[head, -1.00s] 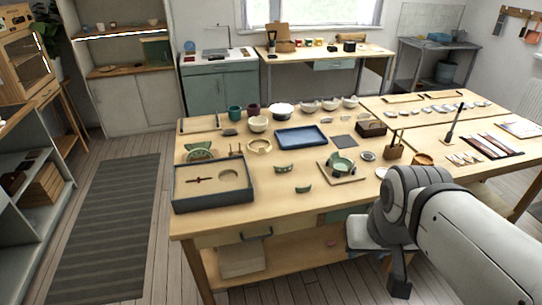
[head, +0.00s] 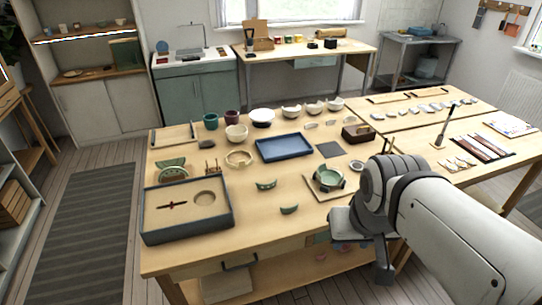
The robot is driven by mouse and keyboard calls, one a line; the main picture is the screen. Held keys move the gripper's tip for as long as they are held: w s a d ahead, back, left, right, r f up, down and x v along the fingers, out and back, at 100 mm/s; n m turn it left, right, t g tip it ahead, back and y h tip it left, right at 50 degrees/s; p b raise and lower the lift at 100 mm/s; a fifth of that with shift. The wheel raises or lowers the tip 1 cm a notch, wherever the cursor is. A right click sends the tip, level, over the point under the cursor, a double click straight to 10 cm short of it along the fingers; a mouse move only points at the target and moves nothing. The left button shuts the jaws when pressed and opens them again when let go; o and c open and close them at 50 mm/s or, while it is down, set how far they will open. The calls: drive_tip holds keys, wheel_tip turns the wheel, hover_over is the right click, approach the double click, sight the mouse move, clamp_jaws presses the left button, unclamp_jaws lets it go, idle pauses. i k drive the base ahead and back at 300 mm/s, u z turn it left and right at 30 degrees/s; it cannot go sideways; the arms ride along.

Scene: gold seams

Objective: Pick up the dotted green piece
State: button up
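Two small green curved pieces lie apart on the bare middle of the wooden table. The farther green piece (head: 266,184) seems to carry small light dots. The nearer green piece (head: 289,209) is smaller, and its marking is too small to tell. My arm reaches in from the right, and my gripper (head: 383,272) hangs low at the table's front edge, right of both pieces and apart from them. Its fingers are not clear enough to show open or shut.
A sand-filled tray (head: 150,238) stands at the table's front left. A blue tray (head: 284,149) lies behind the pieces. A green vessel (head: 328,178) sits on a board between the pieces and my arm. Bowls and cups line the back. Bare wood surrounds the pieces.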

sight(270, 185)
drive_tip(key=i, duration=1.05)
drive_tip(key=u, duration=0.05)
